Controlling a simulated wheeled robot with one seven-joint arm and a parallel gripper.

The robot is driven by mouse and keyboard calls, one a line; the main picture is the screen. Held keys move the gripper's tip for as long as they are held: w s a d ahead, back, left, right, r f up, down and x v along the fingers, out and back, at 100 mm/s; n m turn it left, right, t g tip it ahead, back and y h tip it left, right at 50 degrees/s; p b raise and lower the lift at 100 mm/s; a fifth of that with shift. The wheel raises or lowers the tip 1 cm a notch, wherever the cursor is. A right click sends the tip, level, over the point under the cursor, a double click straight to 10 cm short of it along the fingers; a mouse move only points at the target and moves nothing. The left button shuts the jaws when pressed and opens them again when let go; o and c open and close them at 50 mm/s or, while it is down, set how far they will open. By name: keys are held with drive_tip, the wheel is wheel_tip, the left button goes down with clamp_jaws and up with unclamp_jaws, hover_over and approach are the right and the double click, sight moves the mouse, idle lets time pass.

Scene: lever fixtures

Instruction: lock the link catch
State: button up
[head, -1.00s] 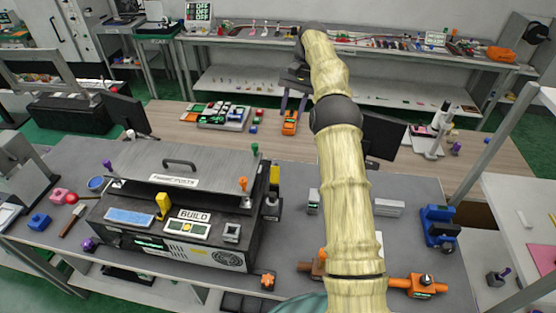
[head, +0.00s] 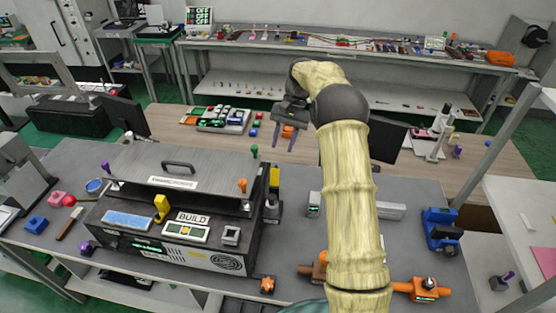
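I cannot tell for sure which fixture is the link catch. A dark box with a raised grey lid (head: 165,163) stands on the near bench, with a yellow lever (head: 161,207) upright at its front. A black fixture with a yellow top (head: 273,195) stands at the box's right side. An orange fixture (head: 418,289) and a blue fixture (head: 440,229) sit at the right of the bench. My gripper (head: 284,138) is open and empty, fingers down, above the wooden bench behind. An orange object (head: 289,131) shows partly behind its fingers.
My arm crosses the middle and hides part of the bench. Small grey fixtures (head: 314,204) stand beside it. A tray of coloured blocks (head: 222,119) lies on the wooden bench (head: 180,140). A dark monitor (head: 387,139) stands right of my arm.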

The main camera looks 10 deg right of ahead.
sight(276, 166)
drive_tip(key=p+x, duration=0.1)
drive_tip(key=x, duration=0.5)
drive_tip(key=shift+s+a+f, duration=0.1)
drive_tip(key=shift+a+f, duration=0.05)
drive_tip(key=shift+f, duration=0.2)
clamp_jaws()
